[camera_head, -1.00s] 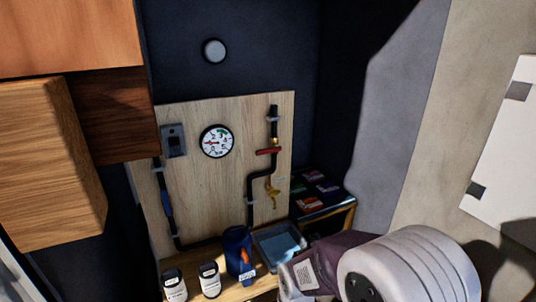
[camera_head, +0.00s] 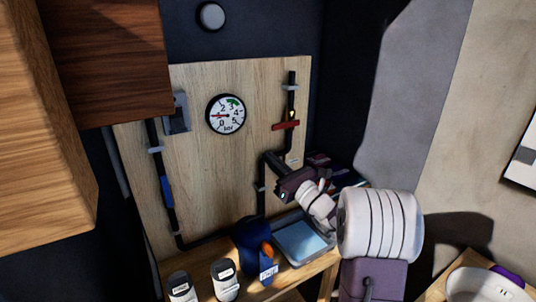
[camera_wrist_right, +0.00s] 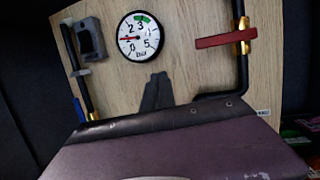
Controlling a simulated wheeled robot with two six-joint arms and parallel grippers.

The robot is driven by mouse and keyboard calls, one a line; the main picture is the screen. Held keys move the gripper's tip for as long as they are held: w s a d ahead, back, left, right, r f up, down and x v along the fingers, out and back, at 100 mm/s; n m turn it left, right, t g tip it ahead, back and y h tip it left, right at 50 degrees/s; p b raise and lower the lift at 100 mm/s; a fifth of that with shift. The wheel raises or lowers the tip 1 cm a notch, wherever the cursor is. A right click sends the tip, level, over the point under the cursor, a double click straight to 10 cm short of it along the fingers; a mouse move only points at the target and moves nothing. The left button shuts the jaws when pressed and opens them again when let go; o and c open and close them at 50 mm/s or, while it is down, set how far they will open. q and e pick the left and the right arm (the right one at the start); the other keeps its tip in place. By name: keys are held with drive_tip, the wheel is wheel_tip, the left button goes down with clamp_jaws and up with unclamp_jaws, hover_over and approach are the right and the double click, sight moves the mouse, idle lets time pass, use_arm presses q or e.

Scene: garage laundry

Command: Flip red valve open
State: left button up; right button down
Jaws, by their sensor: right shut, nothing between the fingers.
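The red valve handle (camera_head: 286,126) sits on the vertical black pipe at the right of the wooden board. It lies roughly crosswise to the pipe. In the right wrist view the red valve handle (camera_wrist_right: 213,40) extends left from its brass body (camera_wrist_right: 243,40). My right gripper (camera_head: 271,158) is in front of the board, below and left of the handle, apart from it. It is shut and empty; its fingers also show in the right wrist view (camera_wrist_right: 158,90), below the gauge. The brass tap is hidden by my right arm. My left gripper is out of view.
A pressure gauge (camera_head: 226,115) and a grey switch box (camera_head: 178,114) are on the board. Below stand a blue jug (camera_head: 250,246), two white-labelled bottles (camera_head: 225,279) and a grey tray (camera_head: 300,240). Wooden cabinets (camera_head: 115,60) hang at the upper left.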

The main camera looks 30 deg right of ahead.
sight(285, 124)
drive_tip(key=s+d+f+m+h+b, duration=0.25)
drive_tip(key=d+f+h, duration=0.2)
drive_tip(key=d, duration=0.45)
use_arm(q)
drive_tip(key=p, duration=0.4)
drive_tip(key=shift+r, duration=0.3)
use_arm(e)
drive_tip(key=w+a+r, duration=0.1)
drive_tip(key=w+r, duration=0.5)
drive_tip(key=w, duration=0.4)
drive_tip(key=shift+a+r+y, duration=0.2)
drive_tip(key=shift+a+y, duration=0.1)
drive_tip(key=shift+y, duration=0.15)
use_arm(q)
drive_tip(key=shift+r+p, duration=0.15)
drive_tip(key=shift+p, duration=0.15)
use_arm(e)
drive_tip(key=shift+d, duration=0.1)
